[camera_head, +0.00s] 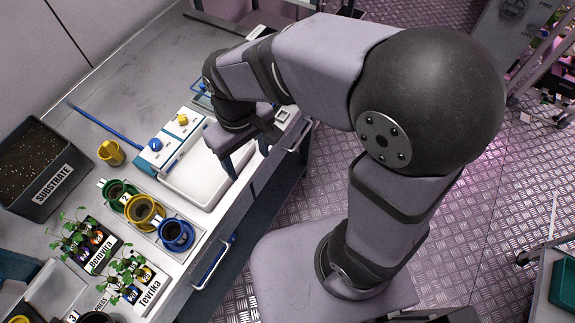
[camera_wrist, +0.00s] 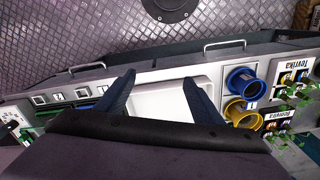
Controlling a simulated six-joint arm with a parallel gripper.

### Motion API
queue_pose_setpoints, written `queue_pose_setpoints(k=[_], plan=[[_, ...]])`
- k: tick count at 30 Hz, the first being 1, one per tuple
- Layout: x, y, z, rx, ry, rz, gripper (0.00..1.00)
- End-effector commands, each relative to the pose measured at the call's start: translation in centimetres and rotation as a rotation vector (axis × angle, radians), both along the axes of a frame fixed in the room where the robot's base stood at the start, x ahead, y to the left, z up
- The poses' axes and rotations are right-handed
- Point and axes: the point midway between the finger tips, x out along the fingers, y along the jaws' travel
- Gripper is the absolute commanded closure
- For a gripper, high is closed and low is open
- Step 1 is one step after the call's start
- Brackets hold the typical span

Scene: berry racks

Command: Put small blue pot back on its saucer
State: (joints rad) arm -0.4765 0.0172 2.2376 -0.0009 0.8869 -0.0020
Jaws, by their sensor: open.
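A blue pot (camera_head: 176,235) with a dark inside stands at the near right end of a row of pots on a light tray. It also shows in the wrist view (camera_wrist: 243,80), right of my fingers. I cannot make out a separate saucer under it or elsewhere. My gripper (camera_head: 246,157) is open and empty above the white basin, up and to the right of the blue pot in the head view. In the wrist view, its two dark blue fingers (camera_wrist: 159,78) stand apart with the pale basin between them.
A yellow pot (camera_head: 144,211) and a green pot (camera_head: 119,194) stand beside the blue one. A yellow cup (camera_head: 111,152), a substrate box (camera_head: 40,165), seedling trays (camera_head: 90,245) and a white basin (camera_head: 195,170) share the bench. Bare bench lies at the upper left.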

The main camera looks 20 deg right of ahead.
Motion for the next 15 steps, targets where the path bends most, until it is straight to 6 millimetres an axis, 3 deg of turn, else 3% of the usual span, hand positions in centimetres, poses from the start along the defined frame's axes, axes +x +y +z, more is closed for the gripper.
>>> queue_pose_setpoints(k=[1,6,10,15], plan=[[-0.2,-2.9,-0.6,0.000,0.001,-0.090,0.39],[-1.9,-9.3,-2.3,-0.001,0.001,-0.305,0.39],[-3.3,-12.1,-3.2,0.000,0.000,-0.414,0.39],[-4.3,-13.5,-3.8,-0.001,-0.001,-0.477,0.39]])
